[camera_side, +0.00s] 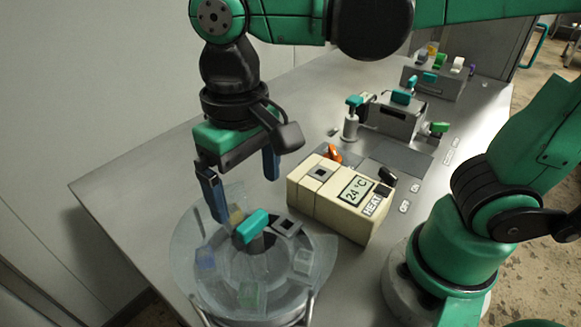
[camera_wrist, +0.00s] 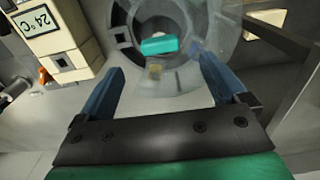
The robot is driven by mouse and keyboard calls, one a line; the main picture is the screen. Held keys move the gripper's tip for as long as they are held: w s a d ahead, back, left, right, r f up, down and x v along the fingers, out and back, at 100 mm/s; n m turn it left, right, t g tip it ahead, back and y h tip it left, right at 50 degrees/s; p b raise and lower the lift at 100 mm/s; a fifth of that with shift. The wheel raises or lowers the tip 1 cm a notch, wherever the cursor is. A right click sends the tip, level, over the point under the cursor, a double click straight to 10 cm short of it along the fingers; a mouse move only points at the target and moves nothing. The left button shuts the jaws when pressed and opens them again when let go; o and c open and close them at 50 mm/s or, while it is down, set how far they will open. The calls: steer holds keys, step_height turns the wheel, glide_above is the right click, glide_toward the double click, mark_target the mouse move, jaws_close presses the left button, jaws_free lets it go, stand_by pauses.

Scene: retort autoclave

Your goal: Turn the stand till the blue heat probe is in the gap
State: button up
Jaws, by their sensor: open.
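The round stand (camera_side: 278,304) sits under a clear cover near the table's front, with a teal handle (camera_side: 252,226) standing at its middle. Under the cover, the blue heat probe (camera_side: 206,260) shows faintly at the left of the ring. The gap, a dark square frame (camera_side: 287,227), is at the back right, well away from the blue probe; it seems to show in the wrist view (camera_wrist: 123,38). My gripper (camera_side: 245,188) is open and empty above the handle. In the wrist view, the teal handle (camera_wrist: 158,46) lies just beyond and between the fingertips (camera_wrist: 161,66).
A yellow block (camera_side: 236,214), a green block (camera_side: 250,293) and a pale block (camera_side: 304,262) also sit in the ring. A cream heater box (camera_side: 335,205) reading 24 °C stands close on the right. Teal-handled fixtures (camera_side: 395,115) stand farther back. The table's left is clear.

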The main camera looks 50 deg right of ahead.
mark_target(252, 220)
steer(key=shift+f, duration=2.7)
jaws_close()
